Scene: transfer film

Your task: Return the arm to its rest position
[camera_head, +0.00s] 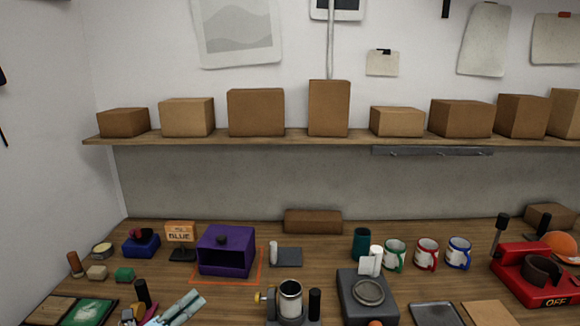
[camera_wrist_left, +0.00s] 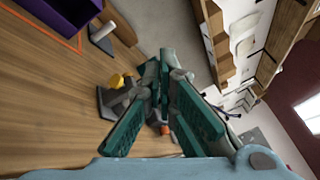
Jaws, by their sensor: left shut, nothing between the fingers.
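My left gripper (camera_head: 192,301) shows at the bottom left of the head view, low at the near part of the bench. Its pale teal fingers point up and to the right. In the left wrist view the teal fingers (camera_wrist_left: 170,78) lie close together, shut with nothing held between them. The rest of my left arm is mostly cut off by the head view's lower edge. My right gripper is not seen in either view.
The wooden bench (camera_head: 330,236) holds a purple box (camera_head: 226,262), a grey metal cup fixture (camera_head: 290,300), a dark grey scale-like device (camera_head: 366,308), several mugs and a red press (camera_head: 520,275). A shelf (camera_head: 270,137) with cardboard boxes runs above. A dark bottle stands left of my left gripper.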

